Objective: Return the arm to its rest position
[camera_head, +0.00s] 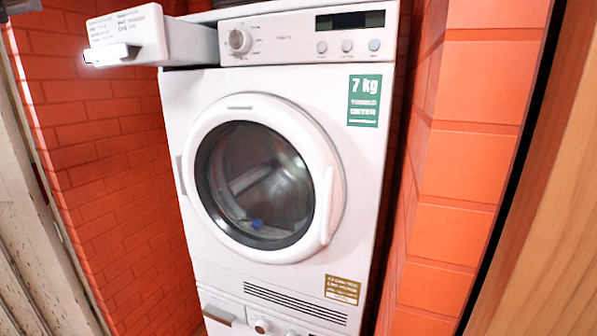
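Neither of my arms nor my grippers shows in the head view. A white front-loading machine (300,85) stands upright in the middle of the view. Its round door (334,150) is shut, with dark glass (262,180) and a small blue thing (257,223) behind or on the glass. The drawer (140,37) at the machine's top left is pulled out toward me.
Orange brick walls stand at the left (100,150) and right (450,170) of the machine. A wooden panel (545,220) rises at the right edge and a pale weathered wooden surface (30,220) at the left edge. Another white unit (235,325) shows below.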

